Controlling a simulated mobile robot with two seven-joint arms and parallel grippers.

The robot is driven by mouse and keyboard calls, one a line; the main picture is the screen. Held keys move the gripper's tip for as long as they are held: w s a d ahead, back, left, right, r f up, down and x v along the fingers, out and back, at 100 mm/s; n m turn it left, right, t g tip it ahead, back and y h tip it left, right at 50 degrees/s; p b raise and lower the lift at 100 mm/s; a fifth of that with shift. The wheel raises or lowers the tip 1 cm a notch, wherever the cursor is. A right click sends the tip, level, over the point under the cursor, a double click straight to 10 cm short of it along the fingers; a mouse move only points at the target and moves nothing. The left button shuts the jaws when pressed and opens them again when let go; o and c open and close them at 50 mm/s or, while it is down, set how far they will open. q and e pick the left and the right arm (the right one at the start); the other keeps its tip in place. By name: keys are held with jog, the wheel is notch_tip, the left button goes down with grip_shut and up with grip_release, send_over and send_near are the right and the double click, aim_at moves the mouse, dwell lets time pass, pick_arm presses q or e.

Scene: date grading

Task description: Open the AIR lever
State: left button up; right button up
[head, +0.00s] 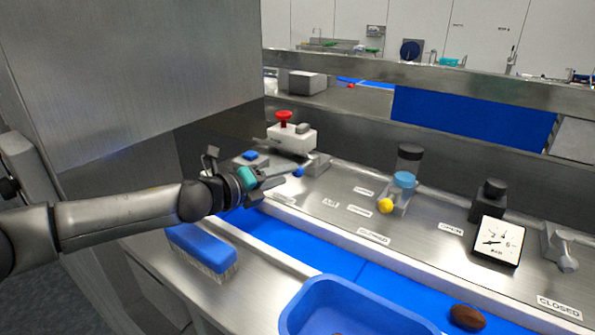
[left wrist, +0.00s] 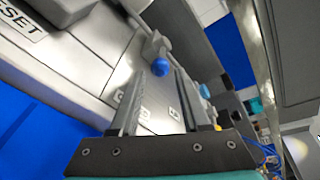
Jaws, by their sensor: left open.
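A lever with a blue ball knob (head: 298,172) stands on the steel panel (head: 325,185) in front of my left gripper. In the left wrist view the blue knob (left wrist: 160,67) shows between the two fingertips, on a grey mount; I cannot tell whether they touch it. My left gripper (head: 286,177) is open and empty. A second lever with a yellow ball knob (head: 385,206) is further right. A grey lever (head: 568,263) is at the far right above a CLOSED label (head: 559,307). My right gripper is out of view.
A white box with a red button (head: 284,116) stands behind the blue knob. A dial gauge (head: 497,241) is at the right. A blue-backed brush (head: 202,247), a blue tray (head: 318,291) and a brown date (head: 467,317) lie nearer, by the blue belt (head: 325,251).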

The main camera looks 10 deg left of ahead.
aim_at(298, 171)
pick_arm(q)
jog(key=shift+x, duration=2.7)
grip_shut()
